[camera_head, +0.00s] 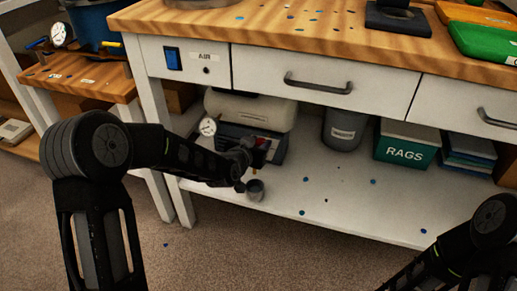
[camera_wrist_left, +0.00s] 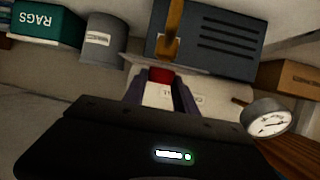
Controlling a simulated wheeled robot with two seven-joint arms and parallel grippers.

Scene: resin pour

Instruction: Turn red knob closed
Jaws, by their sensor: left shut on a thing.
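The red knob (camera_wrist_left: 162,75) shows in the left wrist view between the two fingers of my left gripper (camera_wrist_left: 161,88), which is shut on it. In the head view a small patch of the red knob (camera_head: 263,143) shows beside my left gripper (camera_head: 256,158), at the front of the compressor (camera_head: 248,109) under the bench. The fingers hide much of the knob, and I cannot tell how far it is turned. My right arm enters at the lower right of the head view; its gripper is out of frame.
A pressure gauge (camera_head: 208,126) is left of the knob; it also shows in the wrist view (camera_wrist_left: 267,122). A grey canister (camera_head: 343,130) and green RAGS box (camera_head: 405,148) stand right. The drawer bench overhangs.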

